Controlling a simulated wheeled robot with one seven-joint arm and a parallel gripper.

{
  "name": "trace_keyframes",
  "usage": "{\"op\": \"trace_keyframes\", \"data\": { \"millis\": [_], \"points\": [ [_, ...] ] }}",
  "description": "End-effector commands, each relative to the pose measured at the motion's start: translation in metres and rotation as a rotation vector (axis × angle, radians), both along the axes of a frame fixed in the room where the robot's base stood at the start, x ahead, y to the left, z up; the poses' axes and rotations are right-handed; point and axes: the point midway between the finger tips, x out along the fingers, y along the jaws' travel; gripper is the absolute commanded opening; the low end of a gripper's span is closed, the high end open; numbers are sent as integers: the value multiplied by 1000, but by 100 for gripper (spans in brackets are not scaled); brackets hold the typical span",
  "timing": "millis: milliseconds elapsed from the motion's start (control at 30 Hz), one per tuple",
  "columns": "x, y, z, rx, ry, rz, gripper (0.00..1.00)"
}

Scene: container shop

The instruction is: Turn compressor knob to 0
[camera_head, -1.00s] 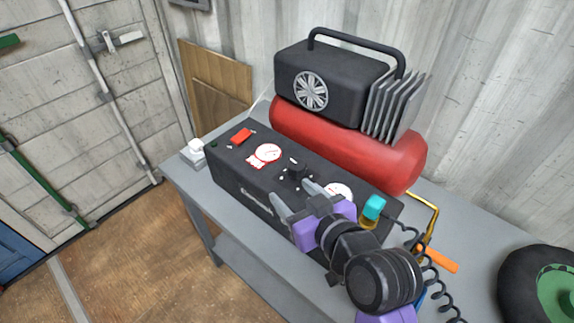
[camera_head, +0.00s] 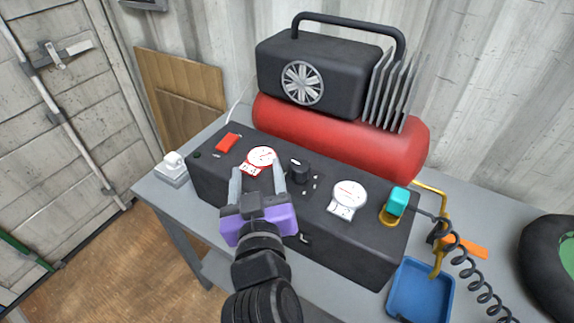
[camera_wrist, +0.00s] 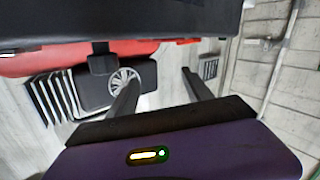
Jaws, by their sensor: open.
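The compressor is a red tank (camera_head: 340,136) with a black motor block (camera_head: 315,75) on top and a long black control box (camera_head: 225,180) in front. The black knob (camera_head: 299,172) stands on the box top between two white gauges, with small white marks around it. My gripper (camera_head: 257,178) is open and empty, its two grey fingers over the box front, left of the knob and below the left gauge (camera_head: 261,156).
A red switch (camera_head: 228,142) is on the box's left end. The right gauge (camera_head: 348,195) and a cyan hose fitting (camera_head: 399,201) are on its right. A blue tray (camera_head: 421,291), an orange item (camera_head: 464,247) and a coiled hose are on the grey table (camera_head: 160,188). A wheel (camera_head: 550,265) stands far right.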

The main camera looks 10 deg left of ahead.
Motion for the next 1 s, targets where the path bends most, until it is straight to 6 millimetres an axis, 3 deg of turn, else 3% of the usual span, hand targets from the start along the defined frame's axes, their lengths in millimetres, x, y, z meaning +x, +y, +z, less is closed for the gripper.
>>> {"op": "trace_keyframes", "data": {
  "millis": [67,233,533,733,1000],
  "points": [
    [1,16,13,20,-26,-61,59],
    [17,-6,10,66,130,-336,59],
    [-3,-33,19,199,270,-718,59],
    [-10,-47,12,227,299,-812,59],
    [19,-63,-2,227,300,-814,59]
  ]
}}
